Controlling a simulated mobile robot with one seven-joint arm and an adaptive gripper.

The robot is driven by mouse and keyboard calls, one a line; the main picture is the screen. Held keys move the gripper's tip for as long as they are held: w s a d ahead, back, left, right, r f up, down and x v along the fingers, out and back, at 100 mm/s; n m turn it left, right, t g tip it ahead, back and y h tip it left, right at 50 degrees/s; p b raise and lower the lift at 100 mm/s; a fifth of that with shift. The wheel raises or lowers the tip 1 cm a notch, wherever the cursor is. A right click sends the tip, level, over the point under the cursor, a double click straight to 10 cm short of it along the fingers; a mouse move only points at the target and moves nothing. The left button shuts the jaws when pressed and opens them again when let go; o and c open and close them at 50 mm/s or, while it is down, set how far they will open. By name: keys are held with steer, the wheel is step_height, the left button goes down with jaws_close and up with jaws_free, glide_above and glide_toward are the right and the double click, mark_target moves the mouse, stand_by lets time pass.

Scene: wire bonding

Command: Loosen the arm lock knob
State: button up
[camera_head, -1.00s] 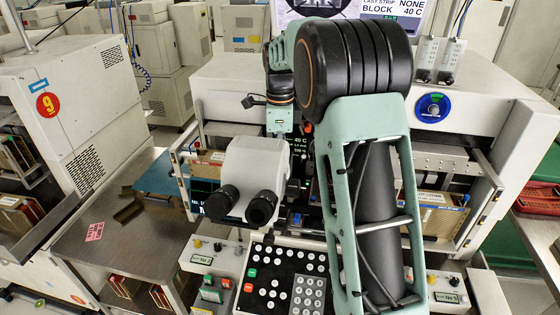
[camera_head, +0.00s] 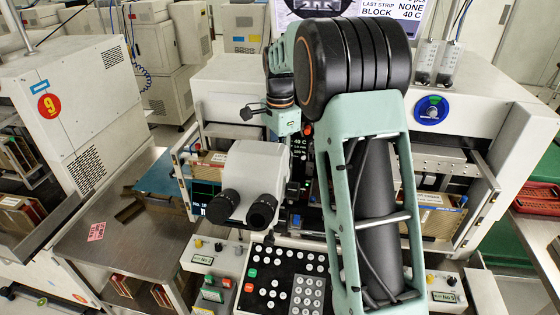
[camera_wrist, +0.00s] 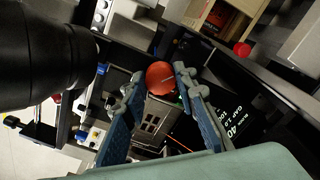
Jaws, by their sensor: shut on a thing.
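A round orange-red knob, the arm lock knob (camera_wrist: 161,77), sits between the fingertips of my gripper (camera_wrist: 160,76) in the wrist view. A line or slot shows on its face. My two blue-padded fingers are shut on the knob from both sides. In the head view, my arm reaches over the bonder beside the microscope (camera_head: 251,178), and my fingers are hidden behind it. A small red spot (camera_head: 308,129) beside my wrist may be a knob; I cannot tell which one.
The microscope's dark eyepiece (camera_wrist: 40,50) fills the left of the wrist view, close to my fingers. Another red knob (camera_wrist: 242,49) is at upper right. A screen with text (camera_wrist: 240,122) lies right of my fingers. A keypad panel (camera_head: 283,280) stands in front.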

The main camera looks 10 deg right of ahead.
steer(key=n, duration=0.4)
steer(key=shift+n+p, duration=0.3)
steer(key=n, duration=0.3)
steer(key=shift+n, duration=0.3)
steer(key=n, duration=0.4)
steer(key=shift+d+n+p, duration=0.1)
steer(key=shift+n+p, duration=0.2)
steer(key=shift+p, duration=0.1)
steer(key=n, duration=0.3)
steer(key=shift+s+n, duration=0.1)
steer(key=shift+n, duration=0.2)
steer(key=n+p, duration=0.1)
steer(key=n, duration=0.3)
steer(key=shift+d, duration=0.1)
steer(key=n, duration=0.4)
steer(key=n+p, duration=0.1)
steer(key=n, duration=0.3)
steer(key=shift+n, duration=0.3)
steer(key=shift+f+n+p, duration=0.15)
steer(key=shift+n+p, duration=0.2)
steer(key=shift+n, duration=1.25)
